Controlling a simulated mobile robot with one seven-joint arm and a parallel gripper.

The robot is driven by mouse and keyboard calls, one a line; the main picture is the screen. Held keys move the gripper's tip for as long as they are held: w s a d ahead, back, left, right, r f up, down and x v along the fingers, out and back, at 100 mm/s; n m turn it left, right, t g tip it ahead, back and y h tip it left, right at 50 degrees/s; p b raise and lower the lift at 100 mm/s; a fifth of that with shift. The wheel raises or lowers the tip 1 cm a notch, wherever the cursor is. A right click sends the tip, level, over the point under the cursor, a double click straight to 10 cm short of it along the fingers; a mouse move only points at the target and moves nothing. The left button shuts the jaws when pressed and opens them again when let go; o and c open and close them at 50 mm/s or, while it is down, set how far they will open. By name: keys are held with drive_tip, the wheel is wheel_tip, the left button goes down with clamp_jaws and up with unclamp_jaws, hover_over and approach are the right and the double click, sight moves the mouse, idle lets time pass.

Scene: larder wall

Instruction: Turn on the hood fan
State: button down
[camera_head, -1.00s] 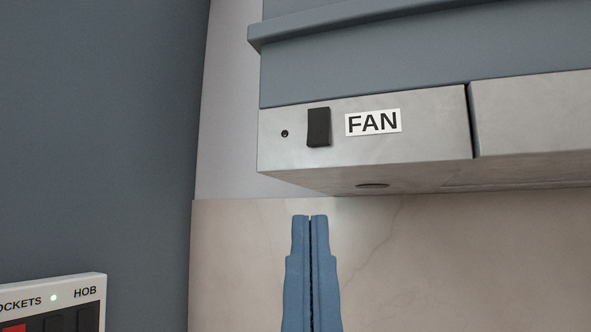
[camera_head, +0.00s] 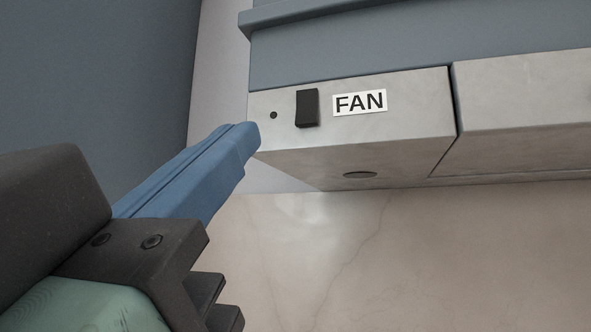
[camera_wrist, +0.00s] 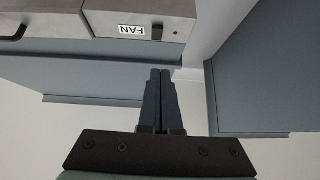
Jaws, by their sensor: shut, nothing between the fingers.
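The hood (camera_head: 415,120) is a metal-fronted box under a grey-blue cabinet. A black rocker switch (camera_head: 307,108) sits on its front face, left of a white label (camera_head: 360,102) reading FAN. A small dark indicator (camera_head: 273,115) is left of the switch and looks unlit. My gripper (camera_head: 250,138) has blue fingers, shut and empty, with the tips near the hood's lower left corner, left of and below the switch. Whether the tips touch the hood I cannot tell. In the wrist view the switch (camera_wrist: 157,33) appears inverted, beyond the shut fingertips (camera_wrist: 160,72).
A tall grey-blue panel (camera_head: 90,70) stands at the left. A pale marbled wall (camera_head: 430,260) lies below and behind the hood. A round dark spot (camera_head: 360,175) is on the hood's underside. A dark handle (camera_wrist: 14,33) shows in the wrist view.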

sight(305, 111)
drive_tip(key=shift+s+m+h, duration=0.3)
drive_tip(key=shift+h, duration=0.1)
drive_tip(key=p+x, duration=0.4)
drive_tip(key=p, duration=0.1)
drive_tip(key=w+f+p+x, duration=0.1)
drive_tip(key=p+x, duration=0.3)
drive_tip(key=p, duration=0.1)
drive_tip(key=f+p+x, duration=0.1)
drive_tip(key=p+x, duration=0.3)
drive_tip(key=p, duration=0.1)
drive_tip(key=shift+w+d+r, duration=0.1)
drive_tip(key=shift+w+d, duration=0.2)
drive_tip(key=shift+d, duration=0.05)
drive_tip(key=shift+w+d, duration=0.15)
drive_tip(key=shift+w, duration=0.35)
